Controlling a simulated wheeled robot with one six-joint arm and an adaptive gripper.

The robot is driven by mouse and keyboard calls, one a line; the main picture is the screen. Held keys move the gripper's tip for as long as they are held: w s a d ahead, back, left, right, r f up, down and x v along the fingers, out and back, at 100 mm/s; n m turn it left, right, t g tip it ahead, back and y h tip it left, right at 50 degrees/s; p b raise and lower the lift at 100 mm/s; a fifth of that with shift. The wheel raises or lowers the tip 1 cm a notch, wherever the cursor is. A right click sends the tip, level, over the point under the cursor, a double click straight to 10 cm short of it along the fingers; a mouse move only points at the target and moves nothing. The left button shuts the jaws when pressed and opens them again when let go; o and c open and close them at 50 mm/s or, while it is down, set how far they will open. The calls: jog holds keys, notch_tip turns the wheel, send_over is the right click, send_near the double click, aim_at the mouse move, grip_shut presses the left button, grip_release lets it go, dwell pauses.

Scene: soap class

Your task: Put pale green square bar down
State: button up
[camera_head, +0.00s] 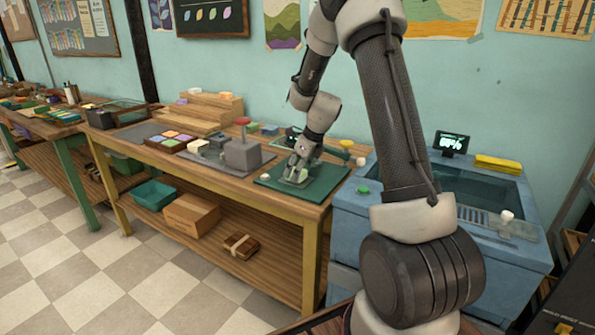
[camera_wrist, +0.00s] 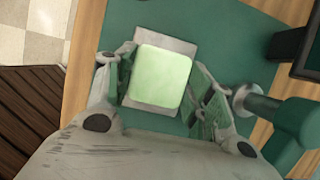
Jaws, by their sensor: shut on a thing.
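The pale green square bar (camera_wrist: 161,77) is between the fingers of my gripper (camera_wrist: 163,90) in the wrist view. My gripper is shut on it. A grey rectangular plate (camera_wrist: 172,43) on the green mat (camera_wrist: 222,35) shows beneath and around the bar; whether the bar touches it I cannot tell. In the head view my gripper (camera_head: 294,180) is low over the green mat (camera_head: 330,178) on the wooden table, and the bar is too small to make out clearly there.
A green stamp-like device (camera_wrist: 285,110) stands close to the right of my gripper. On the table to the left are a grey press (camera_head: 242,153) with a red knob and a tray of coloured bars (camera_head: 170,141). A blue sink unit (camera_head: 355,215) adjoins the table's right end.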

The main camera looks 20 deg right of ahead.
jog(key=shift+f, duration=0.25)
jog(key=o, duration=1.1)
jog(key=shift+c, duration=0.2)
jog(key=shift+s+d+r, duration=0.1)
jog(key=shift+r, duration=0.45)
jog(key=v, duration=1.1)
jog(key=s+a+r+n, duration=0.3)
jog(key=s+r+n, duration=0.5)
jog(key=s+n, duration=0.15)
jog(key=s+a+r+n+h, duration=0.1)
jog(key=s+r+n+h, duration=0.1)
jog(key=s+n, duration=1.7)
jog(key=s, duration=0.4)
jog(key=shift+s+n+t, duration=0.15)
jog(key=shift+n+t, duration=0.15)
jog(key=shift+n, duration=0.05)
